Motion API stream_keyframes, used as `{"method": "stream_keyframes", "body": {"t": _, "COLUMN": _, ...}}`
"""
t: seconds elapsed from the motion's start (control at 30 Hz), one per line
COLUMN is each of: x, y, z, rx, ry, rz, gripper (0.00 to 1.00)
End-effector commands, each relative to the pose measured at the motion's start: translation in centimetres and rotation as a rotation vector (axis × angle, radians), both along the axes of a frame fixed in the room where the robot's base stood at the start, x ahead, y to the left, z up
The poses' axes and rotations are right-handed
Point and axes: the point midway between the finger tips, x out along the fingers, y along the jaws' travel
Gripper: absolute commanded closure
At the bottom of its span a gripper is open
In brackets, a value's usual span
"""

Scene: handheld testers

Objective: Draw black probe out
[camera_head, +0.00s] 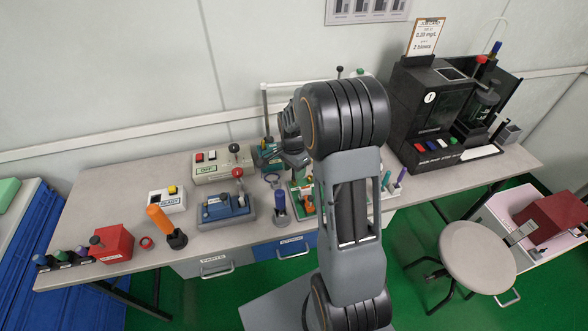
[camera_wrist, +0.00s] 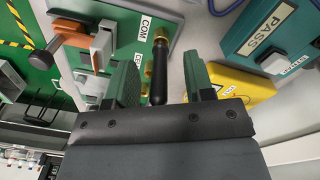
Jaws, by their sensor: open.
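My gripper (camera_wrist: 162,84) is open, with one green-grey finger on each side of the probe. Gaps show between the probe and the fingers, so it is not clamped. Whether the probe's tip is seated in a socket I cannot tell. In the head view my arm hides the probe and much of the white and green panel (camera_head: 297,190).
A teal device labelled PASS (camera_wrist: 270,35) and a yellow block (camera_wrist: 240,82) lie close to the right finger. A lever with an orange block (camera_wrist: 101,49) is on the left. In the head view, a blue tester (camera_head: 224,208) and a black machine (camera_head: 432,110) flank my arm.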

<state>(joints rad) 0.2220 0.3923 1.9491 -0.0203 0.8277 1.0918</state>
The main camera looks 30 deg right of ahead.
Motion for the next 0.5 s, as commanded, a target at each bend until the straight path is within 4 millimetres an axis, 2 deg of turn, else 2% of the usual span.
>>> {"method": "stream_keyframes", "body": {"t": 0.27, "x": -0.02, "y": 0.01, "z": -0.10, "rx": 0.000, "ry": 0.000, "rz": 0.000, "gripper": 0.52}}
{"method": "stream_keyframes", "body": {"t": 0.5, "x": -0.01, "y": 0.01, "z": -0.08, "rx": 0.000, "ry": 0.000, "rz": 0.000, "gripper": 0.74}}
